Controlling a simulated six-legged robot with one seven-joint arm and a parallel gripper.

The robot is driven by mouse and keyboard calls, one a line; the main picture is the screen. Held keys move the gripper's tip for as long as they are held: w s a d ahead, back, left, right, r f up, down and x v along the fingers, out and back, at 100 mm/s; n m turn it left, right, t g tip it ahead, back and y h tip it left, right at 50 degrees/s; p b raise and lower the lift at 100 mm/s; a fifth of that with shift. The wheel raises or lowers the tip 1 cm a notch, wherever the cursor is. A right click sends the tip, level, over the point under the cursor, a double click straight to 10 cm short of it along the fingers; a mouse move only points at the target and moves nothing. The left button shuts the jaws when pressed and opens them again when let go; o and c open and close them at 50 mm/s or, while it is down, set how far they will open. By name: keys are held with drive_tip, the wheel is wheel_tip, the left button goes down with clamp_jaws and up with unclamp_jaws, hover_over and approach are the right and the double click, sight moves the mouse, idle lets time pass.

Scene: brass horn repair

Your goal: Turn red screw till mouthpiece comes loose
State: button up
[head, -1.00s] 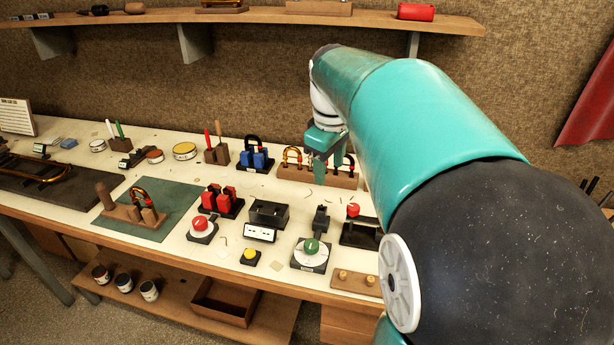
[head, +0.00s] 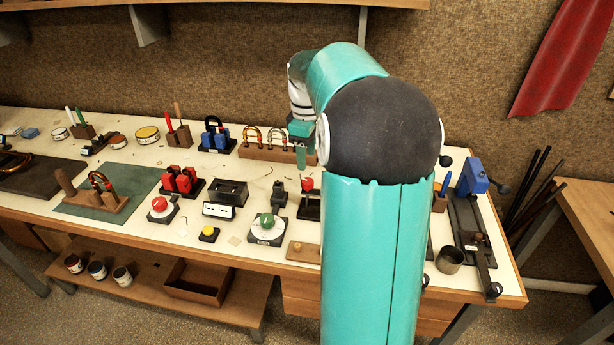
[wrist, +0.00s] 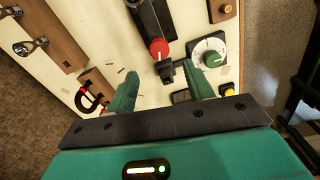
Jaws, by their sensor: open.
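The red screw (head: 307,184) is a round red knob on a dark fixture (head: 309,207) near the bench's right middle, partly hidden by my arm in the head view. In the wrist view the red screw (wrist: 159,49) sits at the end of a long black fixture (wrist: 151,18), just beyond and between my fingertips. My gripper (wrist: 160,70) is open and empty, apart from the screw. In the head view my gripper (head: 301,150) hangs above the bench, behind the screw. I cannot make out the mouthpiece.
A green dial (head: 267,222), a yellow button (head: 209,233) and another red knob (head: 159,203) stand to the left. A wooden rack (head: 262,153) with curved brass pieces is behind. A blue vise-like tool (head: 473,175) and metal cup (head: 449,260) are at the right end.

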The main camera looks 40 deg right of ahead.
sight(307, 180)
wheel_tip(307, 180, down, 8)
drive_tip(key=shift+r, duration=0.15)
drive_tip(key=c, duration=1)
